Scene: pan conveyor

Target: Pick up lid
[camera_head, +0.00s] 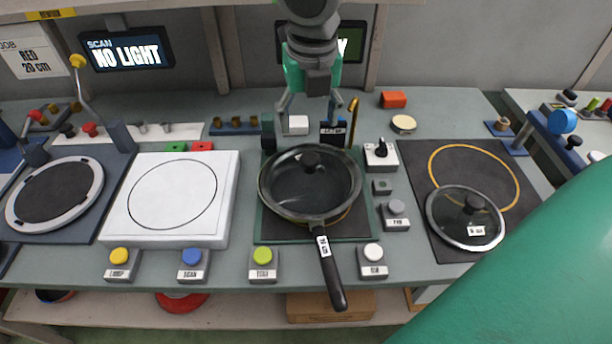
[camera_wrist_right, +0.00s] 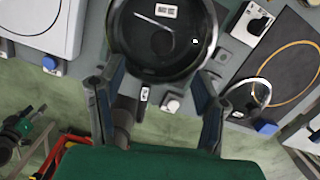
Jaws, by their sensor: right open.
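A round glass lid (camera_head: 450,215) with a dark knob and white label lies on the dark mat at the right. It also shows at the right of the right wrist view (camera_wrist_right: 262,83). A black pan (camera_head: 328,262) stands at the centre, its handle towards the front edge. A glass cover with a black knob (camera_head: 310,160) appears to sit on it. My right gripper (camera_head: 308,108) hangs fingers down, behind and above the pan in the head view. Its fingers (camera_wrist_right: 160,75) are apart with nothing between them. My left gripper is not in view.
A white square plate (camera_head: 225,215) stands left of the pan. Buttons (camera_head: 263,262) line the front edge. The dark mat (camera_head: 450,245) with a yellow ring has bare room behind the lid. Small blocks and a black-knobbed switch (camera_head: 381,155) flank the pan. A screen reads NO LIGHT (camera_head: 127,52).

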